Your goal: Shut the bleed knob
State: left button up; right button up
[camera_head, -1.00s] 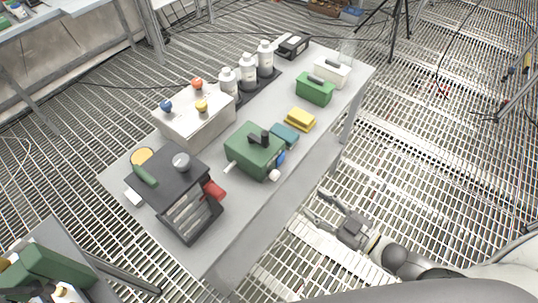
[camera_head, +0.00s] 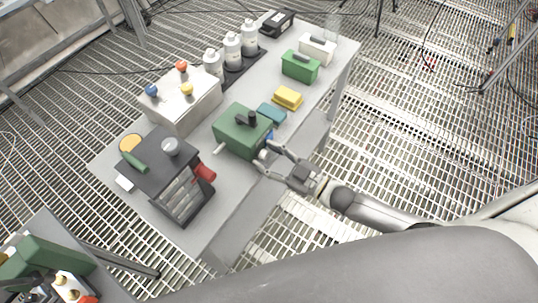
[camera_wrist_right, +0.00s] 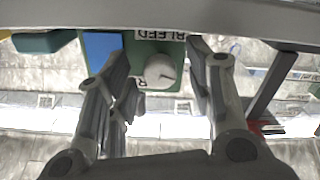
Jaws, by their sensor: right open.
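The bleed knob is a round white knob (camera_wrist_right: 160,70) on the face of a green box, below an upside-down BLEED label (camera_wrist_right: 160,35) in the right wrist view. The green box (camera_head: 240,130) stands on the grey bench, with a black handle on top. My right gripper (camera_head: 265,155) is open at the box's front face, one finger on each side of the white knob. The fingers (camera_wrist_right: 158,58) also flank it in the right wrist view, with a gap on both sides; contact is not visible. My left gripper is out of view.
A blue part (camera_wrist_right: 103,48) sits beside the knob on the box face, close to one finger. A teal block (camera_head: 271,113) and a yellow block (camera_head: 288,97) lie behind. A black rack (camera_head: 182,190) with a red part stands to the left. The bench front (camera_head: 245,205) is clear.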

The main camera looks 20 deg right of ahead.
jog(key=c, duration=1.1)
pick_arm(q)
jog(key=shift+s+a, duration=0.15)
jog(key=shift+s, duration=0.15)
pick_arm(e)
jog(key=shift+o, duration=0.2)
